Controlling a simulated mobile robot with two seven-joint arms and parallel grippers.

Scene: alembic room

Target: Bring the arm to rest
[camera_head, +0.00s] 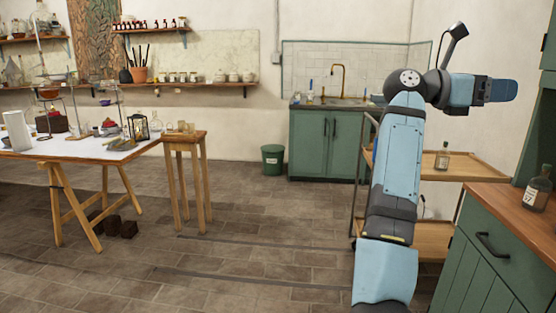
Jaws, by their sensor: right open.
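My right arm rises from the bottom right of the head view and bends at a dark joint near the tiled wall. My right gripper (505,90) is at the end of it, pointing to the right, open, with nothing seen between its fingers. It is in the air, in front of the wall and above the level of the wooden shelf cart. My left arm and left gripper are not in view.
A green cabinet with a wooden top (496,206) stands close at the right, with a brown bottle (537,188) on it. A wooden shelf cart (476,170) holds a small bottle (442,157). A worktable (70,150) and a stool (186,137) stand left. Middle floor is clear.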

